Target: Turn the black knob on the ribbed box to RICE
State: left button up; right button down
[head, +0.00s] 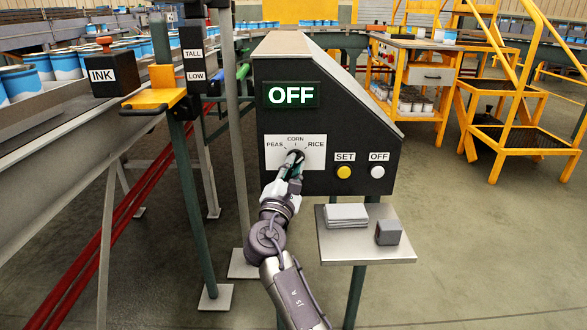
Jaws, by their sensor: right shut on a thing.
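The box (360,125) has a dark front with a lit sign reading OFF (291,95). Below the sign is a white dial plate (274,140) marked PEAS, CORN and RICE from left to right. The black knob (299,154) sits at the middle of this plate, largely covered by my fingers. My right gripper (293,160) reaches up from below and is shut on the knob. My left gripper is not in view.
A yellow SET button (344,172) and a white OFF button (377,172) sit right of the dial. A small shelf (370,249) below holds grey pads (346,215) and a dark block (389,232).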

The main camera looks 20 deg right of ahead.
jog(key=shift+f, duration=0.1)
jog(key=c, duration=1.1)
grip_release()
notch_tip(320, 180, up, 10)
jog(key=shift+r, duration=0.1)
